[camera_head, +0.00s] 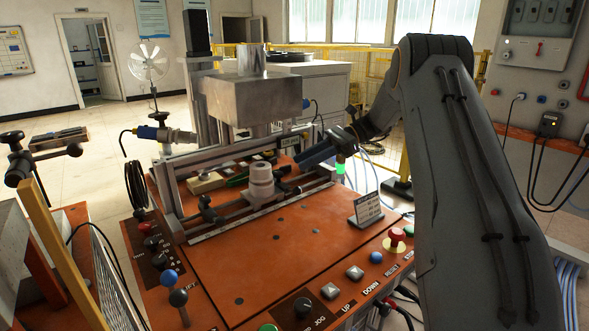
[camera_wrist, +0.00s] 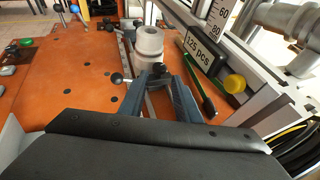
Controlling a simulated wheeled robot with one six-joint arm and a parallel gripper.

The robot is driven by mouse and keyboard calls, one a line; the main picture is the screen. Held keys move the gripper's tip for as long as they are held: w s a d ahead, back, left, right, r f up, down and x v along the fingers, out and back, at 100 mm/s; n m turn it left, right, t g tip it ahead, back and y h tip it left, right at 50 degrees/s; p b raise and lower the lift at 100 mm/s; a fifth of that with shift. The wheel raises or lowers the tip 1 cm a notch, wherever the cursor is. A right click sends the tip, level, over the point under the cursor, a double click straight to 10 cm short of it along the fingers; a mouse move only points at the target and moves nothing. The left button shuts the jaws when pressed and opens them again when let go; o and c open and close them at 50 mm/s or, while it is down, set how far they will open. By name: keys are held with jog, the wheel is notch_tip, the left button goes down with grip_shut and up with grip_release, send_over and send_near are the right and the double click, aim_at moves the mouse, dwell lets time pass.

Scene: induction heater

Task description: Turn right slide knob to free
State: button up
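The right slide knob (camera_wrist: 158,69) is a small black knob at the near end of the slide, seen in the wrist view in front of a pale stacked cylinder (camera_wrist: 149,42). My gripper (camera_wrist: 158,80) has two blue-grey fingers spread apart, with the knob between or just beyond their tips. Contact cannot be told. In the head view my gripper (camera_head: 297,172) reaches in from the right toward the right side of the pale cylinder (camera_head: 261,180), and largely hides the right knob. A second black knob with a lever (camera_head: 207,206) is on the left of the slide.
The orange table (camera_head: 270,265) has a clear middle. A metal press block (camera_head: 250,98) hangs above the cylinder. A small sign (camera_head: 367,207) and a red emergency button (camera_head: 396,236) stand at the right.

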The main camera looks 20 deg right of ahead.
aim_at(282, 173)
jog(key=shift+d+r, duration=0.25)
jog(key=shift+d, duration=0.3)
jog(key=shift+o, duration=1.4)
jog(key=shift+s+r+t, duration=0.1)
jog(key=shift+t, duration=0.2)
jog(key=shift+s+a+f+m+t+h+b, duration=0.15)
jog(key=shift+a+f+m+t+b, duration=0.15)
jog(key=shift+a+f+m+t, duration=0.65)
jog(key=shift+s+a+f+m+t+h+b, duration=0.25)
jog(key=shift+a+m+t, duration=0.35)
jog(key=shift+a, duration=0.9)
jog(key=shift+s+a+f+m+t+h+b, duration=0.1)
jog(key=shift+a+f+m+t+b, duration=0.3)
jog(key=shift+a+m+t, duration=0.6)
jog(key=shift+a+n+g, duration=0.2)
jog(key=shift+n+g, duration=0.05)
